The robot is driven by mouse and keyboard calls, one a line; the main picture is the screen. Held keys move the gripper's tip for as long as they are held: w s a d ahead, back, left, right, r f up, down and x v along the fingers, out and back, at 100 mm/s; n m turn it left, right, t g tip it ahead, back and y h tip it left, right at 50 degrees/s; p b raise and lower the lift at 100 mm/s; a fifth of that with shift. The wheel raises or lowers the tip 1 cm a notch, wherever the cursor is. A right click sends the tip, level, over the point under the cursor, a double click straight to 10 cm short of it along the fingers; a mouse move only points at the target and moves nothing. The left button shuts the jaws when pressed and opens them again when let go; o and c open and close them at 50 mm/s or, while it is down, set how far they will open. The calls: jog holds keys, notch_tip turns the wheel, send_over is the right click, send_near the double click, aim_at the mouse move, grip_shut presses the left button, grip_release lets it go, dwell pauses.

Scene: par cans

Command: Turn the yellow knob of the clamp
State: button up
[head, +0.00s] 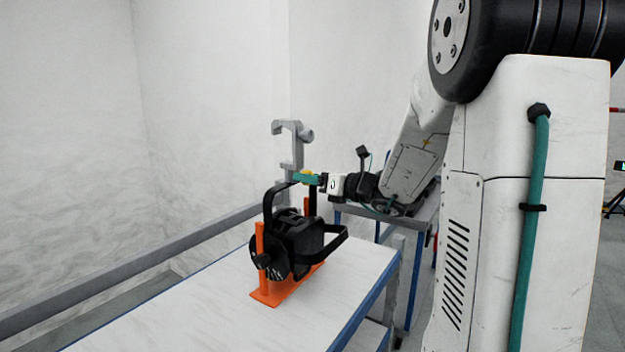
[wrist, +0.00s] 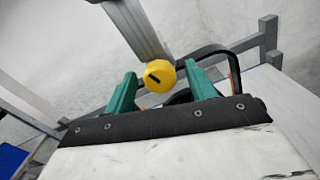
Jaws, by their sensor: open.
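The yellow knob (wrist: 160,76) with a dark slot shows in the wrist view, between and just beyond the green fingertips of my gripper (wrist: 158,88). The fingers are open on either side of it; I cannot tell whether either one touches it. In the head view only a little yellow of the knob (head: 308,172) shows above my gripper (head: 305,178). The grey clamp (head: 293,135) rises behind the knob, its hook at the top. The black par can (head: 297,240) hangs below in its yoke, in an orange stand (head: 275,293).
The stand is on a white table (head: 220,320) with blue edges. A grey rail (head: 150,255) runs along the wall behind it. Another table (head: 415,215) with blue legs stands behind my arm. The front of the white table is clear.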

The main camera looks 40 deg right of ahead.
jog(key=c, duration=1)
jog(key=n, duration=2)
dwell(0.3)
